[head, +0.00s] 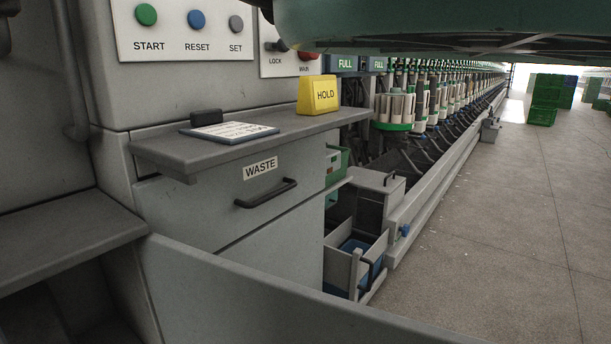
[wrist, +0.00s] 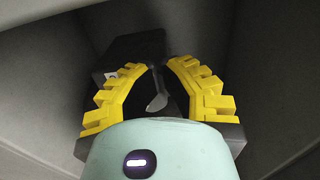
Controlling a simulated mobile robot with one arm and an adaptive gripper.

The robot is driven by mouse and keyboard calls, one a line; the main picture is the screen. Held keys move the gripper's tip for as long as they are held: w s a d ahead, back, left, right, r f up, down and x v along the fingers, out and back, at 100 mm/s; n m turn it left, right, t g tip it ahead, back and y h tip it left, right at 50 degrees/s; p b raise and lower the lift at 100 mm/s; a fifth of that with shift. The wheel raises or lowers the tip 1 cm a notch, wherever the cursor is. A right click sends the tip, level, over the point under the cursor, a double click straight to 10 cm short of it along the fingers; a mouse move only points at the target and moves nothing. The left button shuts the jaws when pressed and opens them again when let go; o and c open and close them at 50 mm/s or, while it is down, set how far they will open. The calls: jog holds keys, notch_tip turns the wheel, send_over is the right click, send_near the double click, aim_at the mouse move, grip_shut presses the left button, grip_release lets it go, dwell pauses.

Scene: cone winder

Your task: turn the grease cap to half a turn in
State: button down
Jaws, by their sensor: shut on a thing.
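My gripper (wrist: 157,67) shows in the wrist view with its two yellow toothed fingers curved inward. It is shut on a small grey piece (wrist: 157,98), narrow at the top and broader at its lower end. A dark block (wrist: 125,52) sits behind the fingers, with grey walls around it. I cannot tell whether the grey piece is the grease cap, and I cannot make out a grease cap for sure in either view. The gripper does not show in the head view.
In the head view a grey shelf (head: 170,150) carries a yellow HOLD block (head: 317,95) and a card (head: 230,131). Below is a WASTE drawer (head: 230,190). A blue knob (head: 405,230) is on the machine's low rail.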

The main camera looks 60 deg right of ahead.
jog(key=shift+w+d+r, duration=0.1)
jog(key=shift+d+r, duration=0.1)
jog(key=shift+r, duration=0.1)
dwell(0.4)
jog(key=shift+s+a, duration=0.15)
jog(key=shift+s, duration=1.35)
jog(key=shift+s+a, duration=0.15)
jog(key=shift+s, duration=1.3)
jog(key=shift+f, duration=0.1)
